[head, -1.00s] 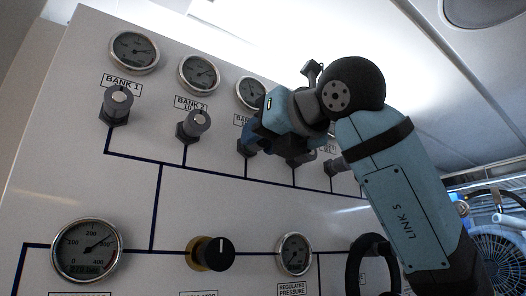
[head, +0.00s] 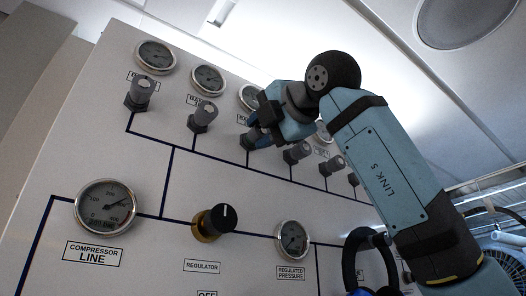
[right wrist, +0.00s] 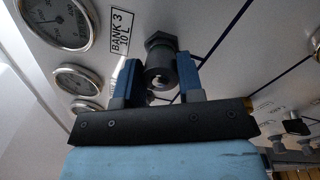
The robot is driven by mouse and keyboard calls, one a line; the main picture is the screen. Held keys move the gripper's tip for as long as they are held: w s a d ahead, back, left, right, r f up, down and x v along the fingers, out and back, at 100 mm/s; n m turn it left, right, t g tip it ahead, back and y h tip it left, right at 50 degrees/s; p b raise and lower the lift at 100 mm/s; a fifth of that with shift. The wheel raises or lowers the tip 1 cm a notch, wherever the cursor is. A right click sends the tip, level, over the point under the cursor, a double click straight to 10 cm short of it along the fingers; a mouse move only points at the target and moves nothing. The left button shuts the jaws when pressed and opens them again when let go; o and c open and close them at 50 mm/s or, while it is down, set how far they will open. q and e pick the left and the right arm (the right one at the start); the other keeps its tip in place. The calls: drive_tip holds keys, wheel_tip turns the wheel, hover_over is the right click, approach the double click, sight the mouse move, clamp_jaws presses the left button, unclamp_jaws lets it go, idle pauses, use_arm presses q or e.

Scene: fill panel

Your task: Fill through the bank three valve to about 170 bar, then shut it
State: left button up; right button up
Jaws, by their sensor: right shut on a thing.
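My right gripper (head: 250,137) is shut on the bank three valve (head: 247,142), a dark knob on the upper row of the white panel. In the right wrist view the two blue fingers stand on either side of the valve knob (right wrist: 160,74), below the "BANK 3 10 L" label (right wrist: 121,33). The gauge beside that label (right wrist: 60,22) shows, but I cannot read its value. In the head view the bank three gauge (head: 248,96) is partly hidden by my gripper. My left gripper is not in view.
Other bank valves, such as bank one (head: 140,94) and bank two (head: 203,117), flank the gripped one. Below are the compressor line gauge (head: 105,207), black regulator knob (head: 215,221) and regulated pressure gauge (head: 291,240). A black loop (head: 350,262) hangs at lower right.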

drive_tip(key=m+b, duration=0.2)
drive_tip(key=m, duration=0.1)
drive_tip(key=shift+f, duration=0.2)
drive_tip(key=m+b, duration=0.2)
drive_tip(key=m, duration=0.1)
drive_tip(key=m+b, duration=0.2)
drive_tip(key=m, duration=0.2)
drive_tip(key=shift+m+t+h+b, duration=0.3)
drive_tip(key=shift+h+b, duration=0.05)
drive_tip(key=shift+h, duration=0.05)
drive_tip(key=shift+m+b, duration=0.65)
drive_tip(key=shift+m, duration=0.55)
drive_tip(key=shift+r+m+b, duration=0.1)
drive_tip(key=shift+m+b, duration=0.25)
drive_tip(key=shift+m, duration=0.45)
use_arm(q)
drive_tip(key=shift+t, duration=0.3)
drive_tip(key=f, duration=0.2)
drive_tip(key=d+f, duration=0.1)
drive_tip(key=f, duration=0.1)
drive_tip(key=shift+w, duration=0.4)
use_arm(e)
drive_tip(key=shift+m, duration=0.3)
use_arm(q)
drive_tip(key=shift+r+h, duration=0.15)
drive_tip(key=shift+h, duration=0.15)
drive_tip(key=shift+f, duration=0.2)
use_arm(e)
drive_tip(key=o, duration=0.9)
